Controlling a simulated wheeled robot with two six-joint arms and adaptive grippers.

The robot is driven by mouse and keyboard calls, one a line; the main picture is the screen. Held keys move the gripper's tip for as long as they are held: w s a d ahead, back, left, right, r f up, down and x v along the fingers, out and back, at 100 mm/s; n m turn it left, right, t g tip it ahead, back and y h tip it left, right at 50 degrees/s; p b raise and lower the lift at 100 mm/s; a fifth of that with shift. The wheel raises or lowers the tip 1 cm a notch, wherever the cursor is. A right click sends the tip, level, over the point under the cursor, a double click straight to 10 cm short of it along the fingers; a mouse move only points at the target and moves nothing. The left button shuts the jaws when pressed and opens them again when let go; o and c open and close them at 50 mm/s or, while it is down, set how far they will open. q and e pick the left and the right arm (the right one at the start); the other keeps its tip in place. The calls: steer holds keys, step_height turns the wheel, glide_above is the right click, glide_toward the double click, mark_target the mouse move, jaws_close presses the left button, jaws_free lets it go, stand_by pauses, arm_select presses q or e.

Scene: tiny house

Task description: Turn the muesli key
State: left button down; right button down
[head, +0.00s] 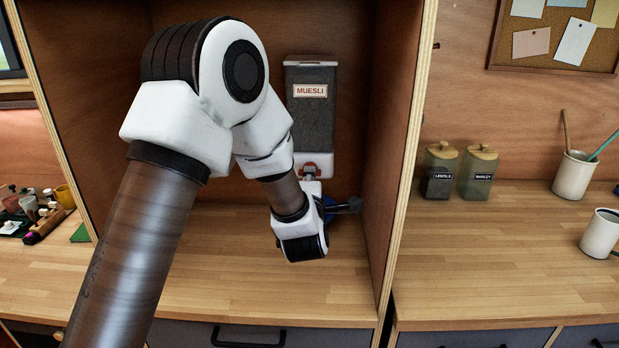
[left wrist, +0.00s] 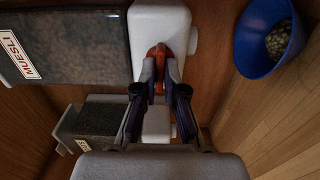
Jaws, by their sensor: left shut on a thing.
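The muesli dispenser (head: 314,118) has a clear dark-filled bin with a MUESLI label and hangs on the back wall of the wooden alcove. It also shows on its side in the left wrist view (left wrist: 80,38). Its orange-red key (left wrist: 160,60) sits on the white outlet housing (left wrist: 160,20). My left gripper (left wrist: 160,88) is shut on the key, with a finger on either side. In the head view my left arm and wrist cover much of the key and the gripper. My right gripper is not in view.
A blue bowl (left wrist: 268,50) with some grainy contents stands below the outlet, mostly hidden in the head view. A grey bin (left wrist: 95,118) with dark grains shows in the wrist view. The alcove's right panel (head: 402,150) is close. Lentils (head: 438,170) and barley (head: 478,172) jars stand beyond it.

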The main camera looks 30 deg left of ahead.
arm_select(q)
steer(key=shift+m, duration=0.4)
steer(key=m+p, duration=0.3)
steer(key=m, duration=0.8)
steer(key=m+p, duration=0.3)
steer(key=m, duration=0.9)
steer(key=m+p, duration=0.3)
steer(key=m, duration=0.8)
steer(key=shift+w+r+m+p, duration=0.1)
steer(key=shift+r+m+p, duration=0.2)
steer(key=shift+m+p, duration=0.1)
